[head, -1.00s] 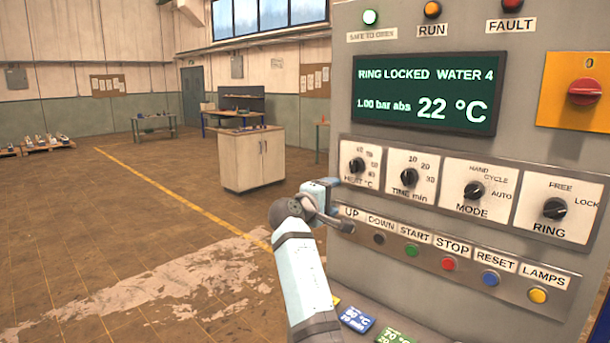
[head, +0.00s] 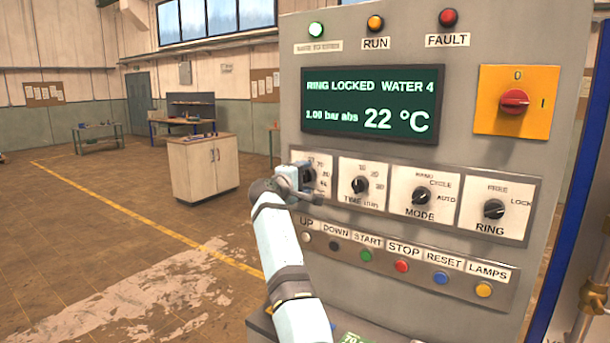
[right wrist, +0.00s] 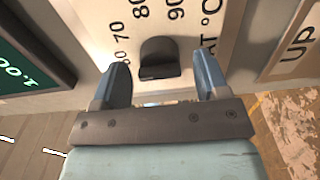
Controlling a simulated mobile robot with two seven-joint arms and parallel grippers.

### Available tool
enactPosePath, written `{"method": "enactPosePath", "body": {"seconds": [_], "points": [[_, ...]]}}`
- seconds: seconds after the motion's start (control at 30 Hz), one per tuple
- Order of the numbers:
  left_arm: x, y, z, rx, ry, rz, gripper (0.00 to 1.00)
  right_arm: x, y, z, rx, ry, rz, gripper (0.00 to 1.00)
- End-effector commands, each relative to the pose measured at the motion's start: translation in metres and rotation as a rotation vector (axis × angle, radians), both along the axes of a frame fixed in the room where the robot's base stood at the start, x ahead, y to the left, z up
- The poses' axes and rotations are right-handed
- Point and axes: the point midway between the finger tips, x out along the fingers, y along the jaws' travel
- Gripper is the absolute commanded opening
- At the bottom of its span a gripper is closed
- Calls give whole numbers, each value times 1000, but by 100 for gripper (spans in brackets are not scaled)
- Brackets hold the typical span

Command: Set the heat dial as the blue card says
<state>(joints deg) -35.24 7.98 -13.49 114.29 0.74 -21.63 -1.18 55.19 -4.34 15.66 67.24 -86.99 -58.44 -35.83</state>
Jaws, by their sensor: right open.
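The heat dial (head: 309,176) is a black knob at the left end of the dial row, partly hidden by my right gripper (head: 294,180) in the head view. In the right wrist view the dial (right wrist: 160,55) stands between the two fingertips of the open right gripper (right wrist: 160,76), with a gap on each side. Scale marks 60, 70, 80 and 90 show around it; I cannot tell exactly which mark it points at. The blue card is not visible now; only part of a green card (head: 352,338) shows beside my arm. My left gripper is not in view.
The TIME dial (head: 360,185) is close to the right of my gripper, with MODE and RING dials further right. A row of push buttons (head: 401,266) runs below. The green display (head: 372,102) above reads RING LOCKED, 22 °C. Open floor lies left.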

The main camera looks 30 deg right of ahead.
Motion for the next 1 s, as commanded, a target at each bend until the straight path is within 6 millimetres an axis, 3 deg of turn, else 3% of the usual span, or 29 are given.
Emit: {"method": "enactPosePath", "body": {"seconds": [0.4,0.63,1.0], "points": [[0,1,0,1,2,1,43,4,-9,0,0,0,0,68],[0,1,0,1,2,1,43,4,-9,0,0,0,0,19],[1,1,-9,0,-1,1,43,3,-9,-3,18,-47,-1,19]]}}
